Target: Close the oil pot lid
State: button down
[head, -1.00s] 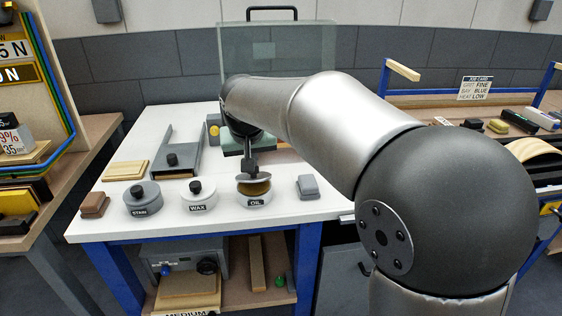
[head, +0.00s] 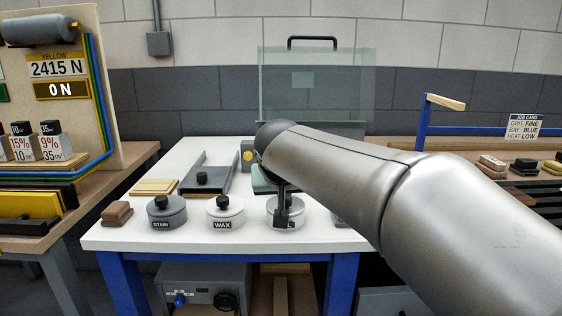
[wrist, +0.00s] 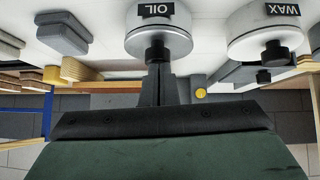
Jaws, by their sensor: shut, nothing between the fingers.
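The oil pot (head: 273,217) stands on the white table at the right end of a row of three pots. Its grey lid (head: 297,204) appears to lie flat over the pot mouth. In the inverted wrist view, the oil pot (wrist: 140,20) has its lid (wrist: 178,44) on, with the black knob (wrist: 157,50) facing the fingers. My gripper (head: 283,217) is shut and empty, its fingers hiding part of the label. In the wrist view, my gripper (wrist: 158,68) has its tips right at the knob; I cannot tell whether they touch.
The wax pot (head: 225,213) and stain pot (head: 166,213) stand to the left, lids on. A brown block (head: 117,214) lies at the table's left corner. A grey block (wrist: 63,33) is beside the oil pot. A grey U-shaped fixture (head: 207,178) and a clear panel (head: 317,85) stand behind.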

jog(key=shift+f, duration=0.1)
dwell(0.3)
jog(key=shift+w+p, duration=0.4)
jog(key=shift+w, duration=0.35)
jog(key=shift+r+p, duration=0.35)
jog(key=shift+r, duration=0.2)
notch_tip(320, 180, up, 3)
jog(key=shift+s+r+p, duration=0.15)
jog(key=shift+r+p, duration=0.05)
jog(key=shift+p, duration=1)
jog(key=s+f+v, duration=0.1)
jog(key=v, duration=0.9)
jog(key=s+d+f+g+p, duration=0.4)
jog(key=s+d+f+p, duration=0.2)
jog(key=s+p, duration=0.3)
jog(key=s+d+f+g+p, duration=0.4)
jog(key=s+d+f+p, duration=0.2)
jog(key=s+p, duration=0.3)
jog(key=s+d, duration=0.1)
jog(key=s, duration=0.2)
jog(key=shift+s+d+y+p, duration=0.2)
jog(key=shift+d+y+p, duration=0.05)
jog(key=shift+y+p, duration=0.1)
